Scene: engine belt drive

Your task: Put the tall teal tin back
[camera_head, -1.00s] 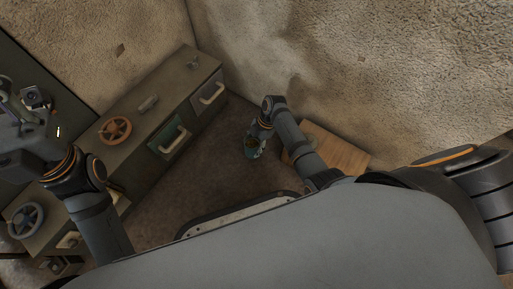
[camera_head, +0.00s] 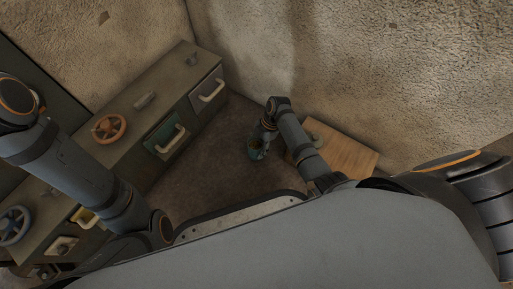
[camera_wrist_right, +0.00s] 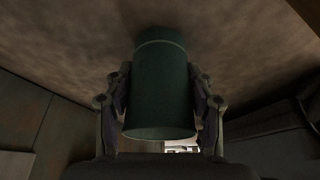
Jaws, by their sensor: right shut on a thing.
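The tall teal tin (camera_wrist_right: 160,88) fills the middle of the right wrist view, dark green and cylindrical, with a finger on each side of it. My right gripper (camera_wrist_right: 160,108) is shut on it. In the head view the right gripper (camera_head: 260,145) hangs over the brown floor, between the cabinet and the wooden box. The tin is small and mostly hidden by the gripper there. My left arm crosses the left side of the head view, and its gripper is out of the picture.
A long cabinet (camera_head: 137,92) on the left carries an orange handwheel (camera_head: 109,128), a grey handwheel (camera_head: 13,226) and several coloured drawers, including a green one (camera_head: 163,136). A wooden box (camera_head: 345,155) stands right of my right arm. Open floor (camera_head: 215,165) lies between.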

